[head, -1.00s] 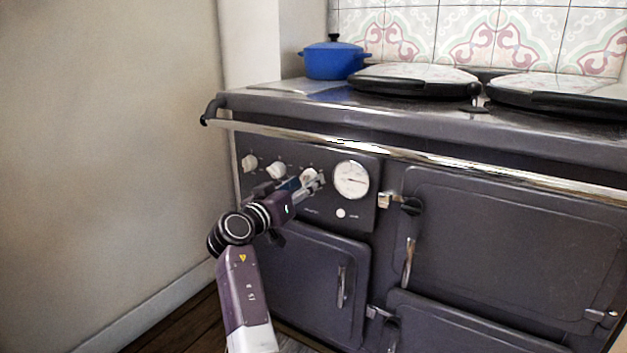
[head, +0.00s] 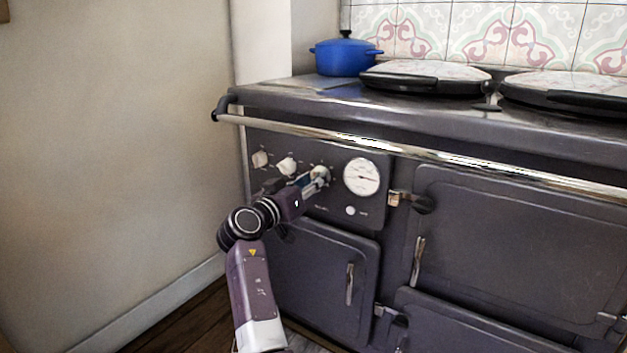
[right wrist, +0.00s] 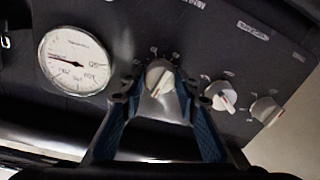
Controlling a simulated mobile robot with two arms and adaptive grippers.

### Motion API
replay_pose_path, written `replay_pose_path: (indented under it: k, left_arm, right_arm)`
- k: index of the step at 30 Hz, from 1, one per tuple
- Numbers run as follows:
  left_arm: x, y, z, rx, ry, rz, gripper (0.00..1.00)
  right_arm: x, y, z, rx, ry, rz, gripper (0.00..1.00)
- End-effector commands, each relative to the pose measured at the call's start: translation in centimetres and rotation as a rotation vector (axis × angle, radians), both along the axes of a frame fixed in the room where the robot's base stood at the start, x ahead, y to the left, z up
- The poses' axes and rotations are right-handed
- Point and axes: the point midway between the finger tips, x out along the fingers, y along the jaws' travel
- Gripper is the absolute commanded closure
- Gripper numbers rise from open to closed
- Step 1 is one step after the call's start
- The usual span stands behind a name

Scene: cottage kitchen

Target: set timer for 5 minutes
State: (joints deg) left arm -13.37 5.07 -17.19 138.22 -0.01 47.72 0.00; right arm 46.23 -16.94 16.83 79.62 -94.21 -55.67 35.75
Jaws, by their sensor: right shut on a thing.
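The cooker's control panel has a row of white knobs: a left knob (head: 260,159), a middle knob (head: 287,166) and a right knob (head: 320,171), which is nearest the round white dial (head: 361,177). My right gripper (head: 323,176) is at the right knob. In the right wrist view its fingers (right wrist: 158,95) stand either side of this knob (right wrist: 160,74), shut on it. The middle knob (right wrist: 221,96), left knob (right wrist: 266,110) and dial (right wrist: 75,62) also show there. The small markings are too blurred to read. My left gripper is out of view.
A chrome rail (head: 400,148) runs along the cooker's front above the panel. A blue pot (head: 345,57) and lidded hotplates (head: 427,77) are on top. Oven doors (head: 325,275) with handles lie below and right. A bare wall (head: 110,170) stands at left.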

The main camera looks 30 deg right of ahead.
Motion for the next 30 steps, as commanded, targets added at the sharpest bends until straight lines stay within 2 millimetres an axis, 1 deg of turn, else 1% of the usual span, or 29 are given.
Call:
replay_pose_path:
  k: [27, 28, 30]
  left_arm:
    - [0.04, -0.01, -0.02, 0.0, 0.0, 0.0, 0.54]
    - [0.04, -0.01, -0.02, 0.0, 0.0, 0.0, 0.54]
    - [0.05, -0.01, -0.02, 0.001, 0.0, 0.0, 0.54]
  right_arm:
    - [0.04, 0.0, 0.06, -0.001, -0.001, 0.002, 0.95]
    - [0.05, 0.0, 0.07, -0.001, -0.001, 0.002, 0.69]
    - [0.05, 0.0, 0.07, -0.001, -0.001, 0.002, 0.61]
